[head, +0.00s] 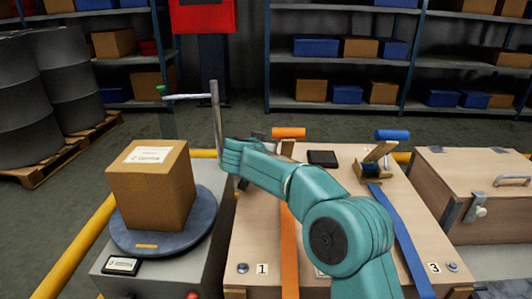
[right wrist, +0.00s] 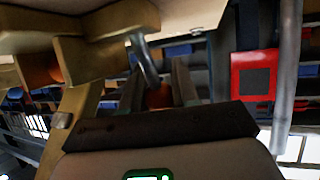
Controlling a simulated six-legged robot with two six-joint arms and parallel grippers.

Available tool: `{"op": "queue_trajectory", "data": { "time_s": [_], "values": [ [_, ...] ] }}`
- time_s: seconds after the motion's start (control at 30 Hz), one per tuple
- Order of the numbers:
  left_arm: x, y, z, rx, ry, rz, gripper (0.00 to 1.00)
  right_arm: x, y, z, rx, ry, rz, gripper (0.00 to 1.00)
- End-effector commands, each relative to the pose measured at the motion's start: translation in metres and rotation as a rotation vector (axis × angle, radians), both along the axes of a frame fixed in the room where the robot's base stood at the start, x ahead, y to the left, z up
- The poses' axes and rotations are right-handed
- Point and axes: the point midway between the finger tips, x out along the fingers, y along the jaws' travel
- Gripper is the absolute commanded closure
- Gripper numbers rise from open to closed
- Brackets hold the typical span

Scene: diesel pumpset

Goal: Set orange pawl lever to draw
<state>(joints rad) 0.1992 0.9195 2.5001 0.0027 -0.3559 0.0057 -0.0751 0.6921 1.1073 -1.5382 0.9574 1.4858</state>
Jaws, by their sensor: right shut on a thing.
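In the head view an orange strap (head: 289,245) runs along the wooden crate (head: 254,240). A ratchet handle with an orange grip (head: 288,133) stands at the crate's far end. My right arm crosses in front of that ratchet and hides most of it. The lever's exact setting cannot be told. My left gripper is not in view.
A blue ratchet (head: 375,164) with a blue strap (head: 402,240) sits on the crate's right. A black pad (head: 323,158) lies between. A carton (head: 152,186) stands on a round turntable (head: 130,240) beside a grey post (head: 216,120). A wooden chest (head: 477,195) stands at right.

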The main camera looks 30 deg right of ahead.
Motion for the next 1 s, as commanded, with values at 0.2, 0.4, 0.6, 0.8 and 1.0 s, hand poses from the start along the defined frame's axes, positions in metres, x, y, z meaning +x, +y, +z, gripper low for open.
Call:
{"op": "queue_trajectory", "data": {
  "time_s": [0.2,0.4,0.6,0.8,1.0],
  "values": [
    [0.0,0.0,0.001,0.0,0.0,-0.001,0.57,0.0,0.0,0.002,-0.002,-0.004,0.001,0.46],
    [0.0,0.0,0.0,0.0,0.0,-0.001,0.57,0.0,0.0,0.001,0.0,-0.001,0.0,0.46],
    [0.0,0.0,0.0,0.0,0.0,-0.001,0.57,-0.006,0.007,0.006,0.0,-0.001,0.002,0.46],
    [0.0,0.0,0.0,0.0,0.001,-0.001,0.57,-0.034,0.038,0.026,0.0,-0.003,0.005,0.46],
    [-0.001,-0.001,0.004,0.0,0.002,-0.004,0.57,-0.067,0.074,0.048,0.0,-0.004,0.006,0.46]
  ]
}}
